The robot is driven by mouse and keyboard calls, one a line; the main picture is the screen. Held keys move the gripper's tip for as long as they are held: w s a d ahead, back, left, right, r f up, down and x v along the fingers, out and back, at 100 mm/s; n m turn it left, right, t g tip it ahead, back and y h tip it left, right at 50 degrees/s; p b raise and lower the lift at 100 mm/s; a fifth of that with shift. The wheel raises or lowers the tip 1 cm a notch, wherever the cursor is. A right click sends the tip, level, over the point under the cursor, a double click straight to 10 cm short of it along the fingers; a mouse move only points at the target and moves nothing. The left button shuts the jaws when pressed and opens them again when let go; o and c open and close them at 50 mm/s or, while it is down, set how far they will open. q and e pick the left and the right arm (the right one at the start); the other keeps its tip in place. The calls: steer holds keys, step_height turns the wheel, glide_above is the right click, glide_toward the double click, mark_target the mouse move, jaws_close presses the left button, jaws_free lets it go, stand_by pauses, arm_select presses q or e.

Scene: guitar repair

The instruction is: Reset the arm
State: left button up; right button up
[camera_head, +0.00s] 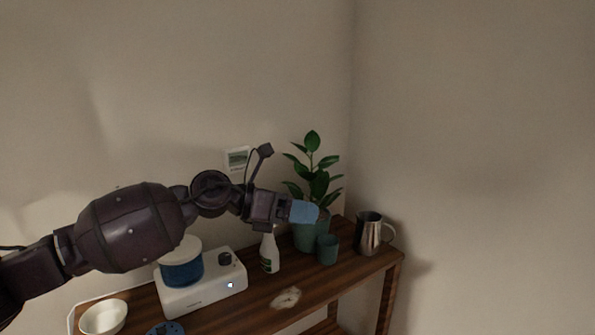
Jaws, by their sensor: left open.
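My left arm (130,226) comes in from the left and reaches across the view above a wooden shelf (330,285). Its gripper (303,211) has blue fingertips and points right, in front of the plant pot. The gripper is open, and I see nothing held in it. It is seen side-on, so the gap between the fingers is hidden. My right gripper is not in view.
On the shelf stand a white device (205,291) with a blue-and-white container (181,268), a bottle (269,252), a potted plant (308,235), a green cup (327,249), a metal pitcher (369,234) and a white bowl (103,317). The right side is bare wall.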

arm_select(q)
steer(key=s+a+f+m+t+y, duration=0.3)
steer(key=a+f+m+t, duration=0.25)
steer(key=m, duration=0.55)
steer(key=s+a+f+m+t+y+p, duration=0.15)
steer(key=a+f+m+t, duration=0.45)
steer(key=m, duration=0.6)
steer(key=s+a+f+m+t+y, duration=0.35)
steer(key=f+m, duration=0.35)
steer(key=m, duration=0.4)
steer(key=s+a+f+n+g+y, duration=0.2)
steer(key=s+a+f, duration=0.2)
steer(key=s, duration=0.5)
steer(key=s+a+f+n+g+y, duration=0.2)
steer(key=s+a+f+n, duration=0.1)
steer(key=s+f, duration=0.6)
steer(key=s+a+f+n+g+y, duration=0.2)
steer(key=s+a+f+n, duration=0.1)
steer(key=s+a+f, duration=0.2)
steer(key=s+f+p, duration=0.1)
steer(key=s+f, duration=0.1)
steer(key=s, duration=0.2)
steer(key=shift+s+a+y, duration=0.2)
steer(key=shift+a+y, duration=0.1)
steer(key=shift+a, duration=0.1)
steer(key=shift+f, duration=0.1)
